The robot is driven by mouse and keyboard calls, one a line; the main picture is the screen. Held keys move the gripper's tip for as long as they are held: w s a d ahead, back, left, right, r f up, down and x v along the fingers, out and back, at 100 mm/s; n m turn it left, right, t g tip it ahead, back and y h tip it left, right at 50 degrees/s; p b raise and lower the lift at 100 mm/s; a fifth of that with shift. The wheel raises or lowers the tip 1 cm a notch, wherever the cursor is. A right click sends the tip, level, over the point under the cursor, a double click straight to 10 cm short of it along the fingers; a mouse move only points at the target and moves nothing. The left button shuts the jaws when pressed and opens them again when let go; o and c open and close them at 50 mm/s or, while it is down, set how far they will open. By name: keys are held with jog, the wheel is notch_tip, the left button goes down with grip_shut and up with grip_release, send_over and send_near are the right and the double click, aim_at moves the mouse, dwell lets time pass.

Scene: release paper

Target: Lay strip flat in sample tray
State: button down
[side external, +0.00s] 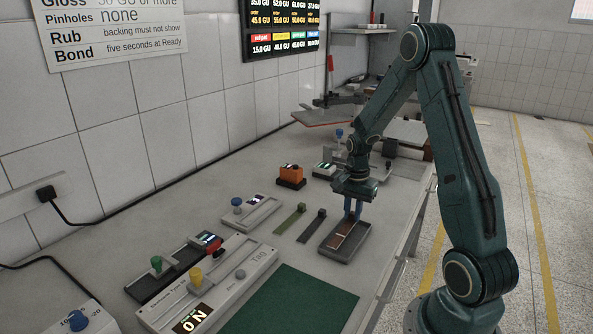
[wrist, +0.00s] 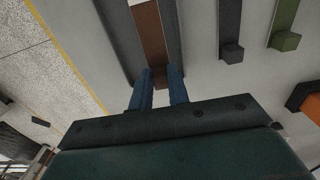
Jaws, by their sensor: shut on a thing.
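The brown strip (side external: 343,234) lies lengthwise within the outline of the grey sample tray (side external: 357,243). In the wrist view, the strip (wrist: 150,35) runs between the tray's dark long sides (wrist: 113,35). My gripper (side external: 351,212) is over the tray's far end, pointing down. Its blue fingers (wrist: 160,82) are shut on the near end of the strip in the wrist view. I cannot tell whether the whole strip touches the tray floor. The gripped end is partly hidden by the fingers.
A green strip (side external: 290,220) and a dark grey strip (side external: 312,225), each with an end block, lie left of the tray. A green mat (side external: 295,305) and a console (side external: 215,285) are in front. An orange block (side external: 290,174) stands behind. The bench edge is close on the right.

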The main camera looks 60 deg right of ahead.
jog(key=shift+f, duration=0.9)
jog(key=shift+f, duration=0.1)
jog(key=c, duration=1.6)
grip_release()
notch_tip(320, 180, up, 12)
jog(key=shift+r, duration=0.15)
